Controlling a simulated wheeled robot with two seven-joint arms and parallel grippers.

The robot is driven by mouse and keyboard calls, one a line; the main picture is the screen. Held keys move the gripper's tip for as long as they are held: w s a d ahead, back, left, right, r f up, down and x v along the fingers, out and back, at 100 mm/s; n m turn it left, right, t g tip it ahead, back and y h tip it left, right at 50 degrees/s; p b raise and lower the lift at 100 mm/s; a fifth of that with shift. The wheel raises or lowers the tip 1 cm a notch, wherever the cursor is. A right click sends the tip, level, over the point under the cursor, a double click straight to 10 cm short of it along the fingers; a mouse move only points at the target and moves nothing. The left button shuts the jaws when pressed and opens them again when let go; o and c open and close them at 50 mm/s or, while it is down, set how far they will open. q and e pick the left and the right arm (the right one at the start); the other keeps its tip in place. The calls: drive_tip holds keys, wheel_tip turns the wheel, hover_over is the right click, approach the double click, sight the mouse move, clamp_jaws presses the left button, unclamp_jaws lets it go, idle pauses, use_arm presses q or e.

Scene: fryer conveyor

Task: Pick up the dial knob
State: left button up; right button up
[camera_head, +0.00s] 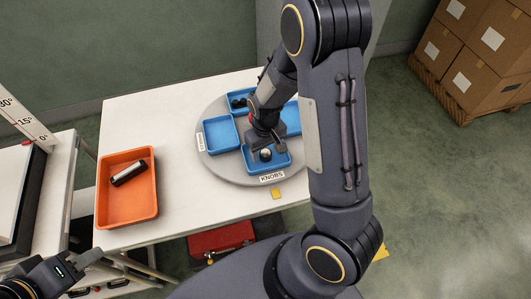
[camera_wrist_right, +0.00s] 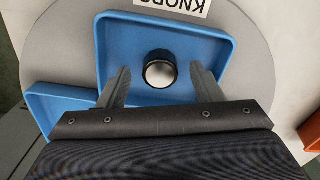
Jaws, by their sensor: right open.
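The dial knob (camera_head: 265,155) is a small round piece with a silver face and a black rim. It sits in the blue tray (camera_head: 283,164) by the "KNOBS" label. In the right wrist view the knob (camera_wrist_right: 160,70) lies between and slightly beyond the fingertips of my right gripper (camera_wrist_right: 161,80), which is open over the blue tray (camera_wrist_right: 112,40). The fingers are apart from the knob, one on each side. My left gripper (camera_head: 85,264) is at the lower left, away from the knob; its jaw state is unclear.
The grey round turntable (camera_head: 207,167) bears several blue trays, one with dark parts (camera_head: 238,101). An orange bin (camera_head: 127,213) holding a black and silver part (camera_head: 129,173) stands on the white table (camera_head: 180,120). A red toolbox (camera_head: 221,238) is below the table. Boxes (camera_head: 480,55) stand at back right.

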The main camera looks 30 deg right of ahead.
drive_tip(key=shift+f, duration=0.55)
drive_tip(key=c, duration=1.1)
drive_tip(key=shift+o, duration=0.2)
drive_tip(key=shift+r, duration=0.1)
